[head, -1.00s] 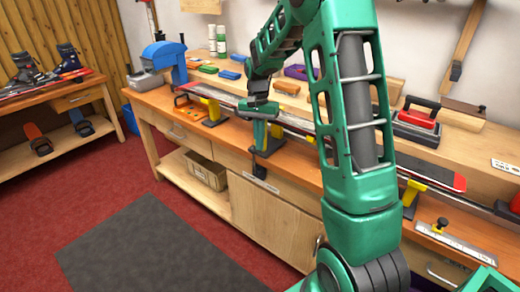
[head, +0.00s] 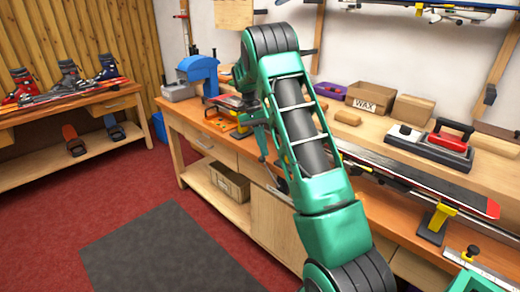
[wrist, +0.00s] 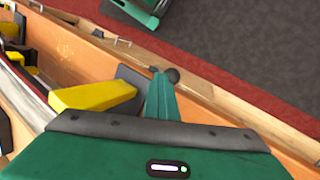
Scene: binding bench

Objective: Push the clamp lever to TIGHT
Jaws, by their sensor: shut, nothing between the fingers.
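In the wrist view, a dark round knob (wrist: 172,75), which looks like the clamp lever's end, shows just beyond my gripper's fingertips (wrist: 160,84). The lever's shaft is hidden, and I cannot tell whether the fingers touch the knob. A yellow clamp block (wrist: 92,96) and a dark plate (wrist: 132,76) are left of the fingers. In the head view, my gripper (head: 263,150) is low at the bench front, partly hidden by my arm. It is shut and empty. The yellow clamp (head: 241,130) stands left of it. No TIGHT mark is readable.
A long ski (head: 415,175) lies along the wooden bench (head: 400,215), with another yellow clamp (head: 439,217) at its right. A red-handled tool (head: 447,142) and a WAX box (head: 370,98) stand behind. The floor by the grey mat (head: 180,255) is clear.

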